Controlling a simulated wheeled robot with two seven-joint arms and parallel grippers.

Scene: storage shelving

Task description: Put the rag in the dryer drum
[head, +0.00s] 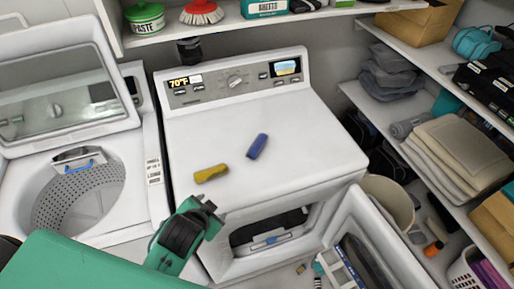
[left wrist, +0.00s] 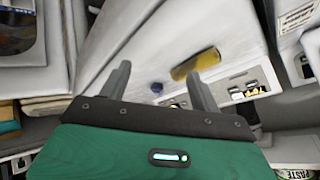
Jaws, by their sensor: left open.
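The white dryer (head: 310,140) stands in the middle of the head view. Its front drum opening (head: 270,222) shows dark inside, and its door (head: 375,240) hangs open to the right. A small yellow roll (head: 211,173) and a small blue roll (head: 257,146) lie apart on the dryer top; I cannot tell which is the rag. In the left wrist view the yellow roll (left wrist: 196,64) and blue roll (left wrist: 157,87) show beyond the fingers. My left gripper (head: 207,208) is open near the dryer's front left edge, below the yellow roll in the picture; it also shows in the left wrist view (left wrist: 161,82).
An open top-load washer (head: 75,200) stands to the left. Shelves on the right hold folded cloths (head: 455,150) and boxes. A shelf above holds a green paste tub (head: 145,18) and a red brush (head: 201,12). A beige bin (head: 388,200) stands beside the dryer door.

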